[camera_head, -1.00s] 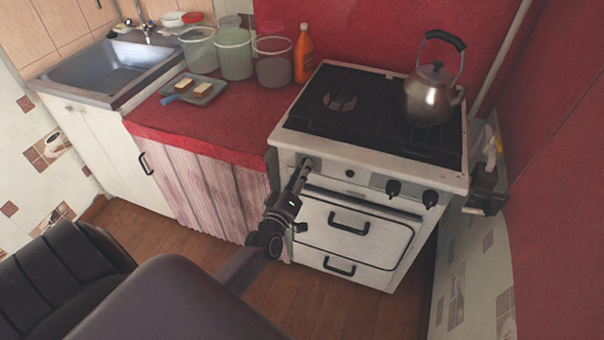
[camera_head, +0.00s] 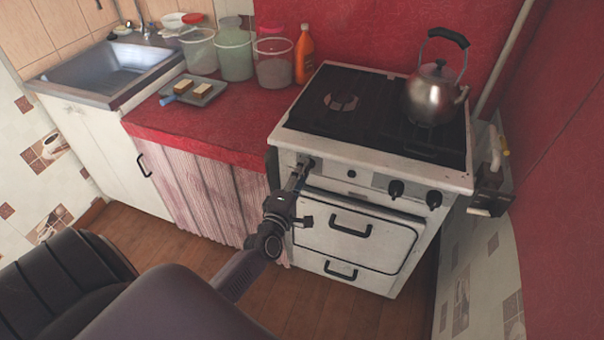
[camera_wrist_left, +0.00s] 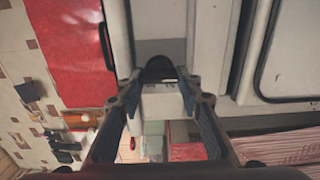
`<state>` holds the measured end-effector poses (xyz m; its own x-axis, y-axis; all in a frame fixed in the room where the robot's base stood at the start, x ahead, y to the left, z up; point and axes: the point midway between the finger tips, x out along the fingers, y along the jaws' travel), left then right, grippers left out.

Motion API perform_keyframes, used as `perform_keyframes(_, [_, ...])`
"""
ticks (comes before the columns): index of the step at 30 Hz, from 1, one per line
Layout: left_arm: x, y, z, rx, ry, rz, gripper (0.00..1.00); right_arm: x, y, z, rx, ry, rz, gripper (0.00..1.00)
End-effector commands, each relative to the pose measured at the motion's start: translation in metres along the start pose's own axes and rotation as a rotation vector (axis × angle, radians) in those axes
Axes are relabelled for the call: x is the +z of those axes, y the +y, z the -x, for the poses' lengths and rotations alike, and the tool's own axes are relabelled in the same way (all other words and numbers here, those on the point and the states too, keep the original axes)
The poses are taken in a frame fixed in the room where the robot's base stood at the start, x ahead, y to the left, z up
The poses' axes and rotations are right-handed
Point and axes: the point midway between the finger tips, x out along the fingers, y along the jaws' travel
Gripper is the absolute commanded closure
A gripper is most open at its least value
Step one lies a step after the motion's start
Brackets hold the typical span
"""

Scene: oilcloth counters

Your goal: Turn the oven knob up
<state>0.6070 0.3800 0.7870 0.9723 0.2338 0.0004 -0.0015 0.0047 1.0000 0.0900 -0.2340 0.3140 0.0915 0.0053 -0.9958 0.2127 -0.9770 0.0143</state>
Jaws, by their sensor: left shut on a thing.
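The white stove (camera_head: 365,224) stands against the red wall with a row of dark knobs along its front panel. My left gripper (camera_head: 301,166) reaches the left end of that panel, at the leftmost oven knob. In the left wrist view a dark knob (camera_wrist_left: 160,70) sits between the two fingertips (camera_wrist_left: 160,84), and the gripper is shut on it. In the head view the fingers largely hide this knob, so its turn angle cannot be read. My right gripper is in neither view.
A metal kettle (camera_head: 434,94) stands on the stove's right rear. The red counter (camera_head: 225,125) holds tubs, an orange bottle (camera_head: 304,54) and a tray (camera_head: 194,91).

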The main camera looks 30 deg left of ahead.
Motion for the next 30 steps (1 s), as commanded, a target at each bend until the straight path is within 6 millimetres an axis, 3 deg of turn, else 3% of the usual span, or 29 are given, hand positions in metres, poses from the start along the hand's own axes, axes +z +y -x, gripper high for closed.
perform_keyframes(13, [0.0005, -0.0029, 0.0011, -0.006, -0.001, 0.013, 0.91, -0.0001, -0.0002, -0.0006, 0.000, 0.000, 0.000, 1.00])
perform_keyframes(14, [0.0006, -0.0029, 0.0012, -0.006, -0.001, 0.013, 0.66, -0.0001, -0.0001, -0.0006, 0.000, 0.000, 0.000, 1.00])
perform_keyframes(18, [0.0004, -0.0024, 0.0009, -0.005, -0.001, 0.012, 0.51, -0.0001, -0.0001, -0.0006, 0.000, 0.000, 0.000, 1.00])
perform_keyframes(30, [0.0002, -0.0011, 0.0077, -0.002, -0.001, 0.011, 0.49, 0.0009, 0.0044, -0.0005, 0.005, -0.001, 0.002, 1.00])
